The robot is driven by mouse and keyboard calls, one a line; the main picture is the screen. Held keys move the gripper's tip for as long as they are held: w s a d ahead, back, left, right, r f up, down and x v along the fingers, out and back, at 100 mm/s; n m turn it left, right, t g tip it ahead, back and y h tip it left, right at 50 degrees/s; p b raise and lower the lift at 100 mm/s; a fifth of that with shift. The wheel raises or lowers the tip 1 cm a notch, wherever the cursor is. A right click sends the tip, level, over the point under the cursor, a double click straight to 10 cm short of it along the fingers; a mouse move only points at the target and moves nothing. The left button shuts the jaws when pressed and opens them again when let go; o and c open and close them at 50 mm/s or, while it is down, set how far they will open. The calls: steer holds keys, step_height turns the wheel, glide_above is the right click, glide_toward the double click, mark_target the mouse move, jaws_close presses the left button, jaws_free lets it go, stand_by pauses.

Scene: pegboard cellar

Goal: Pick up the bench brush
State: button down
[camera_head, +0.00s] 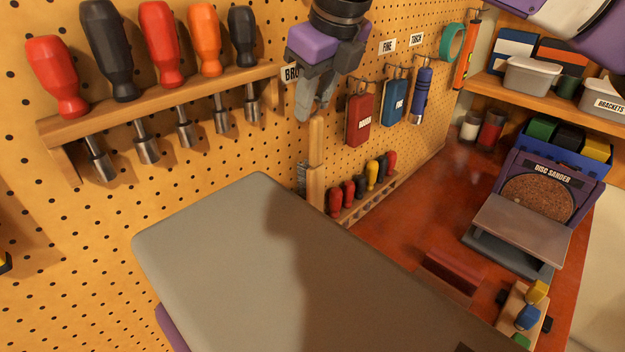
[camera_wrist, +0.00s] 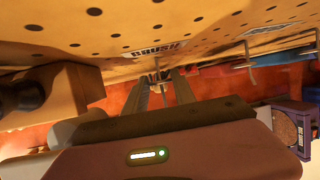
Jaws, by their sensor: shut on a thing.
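The bench brush (camera_head: 316,140) hangs upright against the pegboard in the head view. Its wooden handle is at the top and its lower part is partly hidden behind a grey flat panel of mine. My gripper (camera_head: 314,110) points down over the top of the handle, with its fingers shut on it. In the wrist view the two fingers of my gripper (camera_wrist: 160,82) reach towards a metal hook (camera_wrist: 157,76) under a "BRUSH" label (camera_wrist: 155,50). The brush itself cannot be made out clearly there.
A screwdriver rack (camera_head: 165,105) is on the pegboard to the left. Red (camera_head: 360,118) and blue (camera_head: 395,100) tools hang close on the right. A lower rack of small handles (camera_head: 362,190) is beside the brush. A disc sander (camera_head: 537,190) stands on the red bench (camera_head: 395,225).

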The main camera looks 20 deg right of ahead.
steer(key=shift+r, duration=0.15)
steer(key=shift+s+r+b, duration=0.1)
steer(key=shift+r+b, duration=0.45)
steer(key=shift+b, duration=0.1)
steer(key=s+d+b, duration=0.3)
steer(key=s, duration=0.5)
steer(key=s+d+b, duration=0.3)
steer(key=s+d, duration=0.1)
steer(key=s, duration=0.4)
steer(key=shift+s, duration=0.25)
steer(key=c, duration=1.8)
jaws_free()
jaws_close()
